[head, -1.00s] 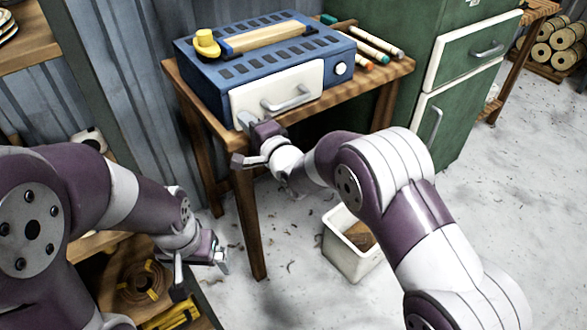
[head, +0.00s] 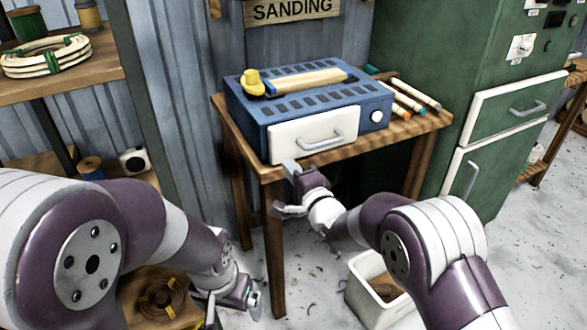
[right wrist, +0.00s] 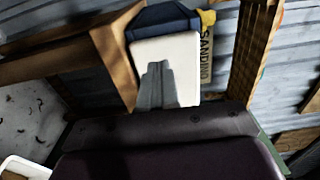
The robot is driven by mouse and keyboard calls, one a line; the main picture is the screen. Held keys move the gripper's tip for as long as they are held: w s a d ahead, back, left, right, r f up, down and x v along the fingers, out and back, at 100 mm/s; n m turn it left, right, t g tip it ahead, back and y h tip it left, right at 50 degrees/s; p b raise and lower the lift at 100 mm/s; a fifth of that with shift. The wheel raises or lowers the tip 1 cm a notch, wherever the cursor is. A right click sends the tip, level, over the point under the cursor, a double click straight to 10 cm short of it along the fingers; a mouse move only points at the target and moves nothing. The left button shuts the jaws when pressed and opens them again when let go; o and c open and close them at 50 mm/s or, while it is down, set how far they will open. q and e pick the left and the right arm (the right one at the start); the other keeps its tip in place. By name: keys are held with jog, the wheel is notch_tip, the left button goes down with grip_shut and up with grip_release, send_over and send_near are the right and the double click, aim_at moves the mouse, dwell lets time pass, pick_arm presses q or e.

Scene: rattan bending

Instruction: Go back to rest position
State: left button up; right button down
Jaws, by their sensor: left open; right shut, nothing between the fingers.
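My left gripper (head: 232,308) is open and empty, low in the head view, left of the table's front leg. My right gripper (head: 291,168) is shut with nothing in it, at the table's front edge, just below and left of the handle of the white door (head: 318,137) on the blue box (head: 305,95). In the right wrist view its closed fingers (right wrist: 157,86) overlap the white door (right wrist: 183,55) in the picture. Whether they touch the door or table cannot be told. Both arms are bent forward.
The wooden table (head: 405,140) carries the blue box, with a yellow-ended tool (head: 300,83) on top and several coloured sticks (head: 408,98) beside it. A white bin (head: 372,290) stands below my right arm. A shelf (head: 95,68) is at left, a green cabinet (head: 430,50) at right.

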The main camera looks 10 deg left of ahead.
jog(key=v, duration=0.9)
jog(key=s+d+f+n+g+h, duration=0.2)
jog(key=d+f+n+g+h, duration=0.15)
jog(key=f, duration=0.25)
jog(key=s+d+f+n+g+h, duration=0.2)
jog(key=d+f+n+h, duration=0.15)
jog(key=f, duration=0.25)
jog(key=s+d+n+g+h, duration=0.3)
jog(key=s+d+n+g, duration=0.4)
jog(key=s+d, duration=0.85)
notch_tip(320, 180, up, 19)
jog(key=s+d+m+p, duration=0.1)
jog(key=m+p, duration=0.2)
jog(key=p, duration=1.5)
jog(key=shift+s+d+r+g+h, duration=0.2)
jog(key=shift+s+d+g+h, duration=0.1)
jog(key=shift+g, duration=0.05)
